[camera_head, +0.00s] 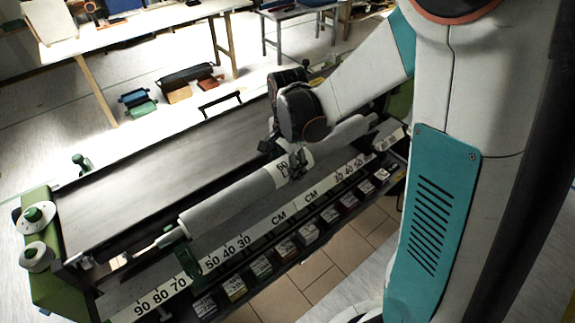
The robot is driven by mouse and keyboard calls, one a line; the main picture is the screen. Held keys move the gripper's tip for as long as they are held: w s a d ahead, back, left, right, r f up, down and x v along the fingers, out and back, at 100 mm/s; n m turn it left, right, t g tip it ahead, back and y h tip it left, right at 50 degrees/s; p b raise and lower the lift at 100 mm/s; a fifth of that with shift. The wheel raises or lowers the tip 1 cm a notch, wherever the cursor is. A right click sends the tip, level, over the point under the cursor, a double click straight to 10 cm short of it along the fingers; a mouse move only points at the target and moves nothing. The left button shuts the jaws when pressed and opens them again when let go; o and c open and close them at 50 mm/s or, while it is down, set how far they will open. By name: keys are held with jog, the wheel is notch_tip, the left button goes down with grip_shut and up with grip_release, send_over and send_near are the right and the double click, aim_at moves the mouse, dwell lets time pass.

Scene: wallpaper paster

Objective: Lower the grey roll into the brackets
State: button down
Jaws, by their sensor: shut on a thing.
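The grey roll (222,207) lies diagonally along the front of the wallpaper paster, above its ruler strip. My gripper (294,162) is shut on the roll near its middle, at a band with printed marks. I cannot tell whether the spindle touches that bracket. The right end (371,119) is beyond my gripper and close to the machine's far right side. The bracket there is not clear to see.
The paster's flat grey bed (130,175) lies behind the roll. A white ruler strip (228,249) and a row of small labelled boxes (262,264) run along the front. A white table (135,35) is at the back.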

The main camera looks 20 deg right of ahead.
jog(key=shift+f+b, duration=2.4)
jog(key=shift+f, duration=0.55)
jog(key=c, duration=0.5)
grip_release()
notch_tip(320, 180, up, 12)
dwell(0.5)
jog(key=s+r+n+t, duration=0.2)
jog(key=s+n+t, duration=0.1)
jog(key=s+n, duration=0.4)
jog(key=s+r+n+t, duration=0.2)
jog(key=s+n+t, duration=0.2)
jog(key=s+n, duration=0.3)
jog(key=shift+s+r, duration=0.4)
jog(key=shift+s, duration=0.1)
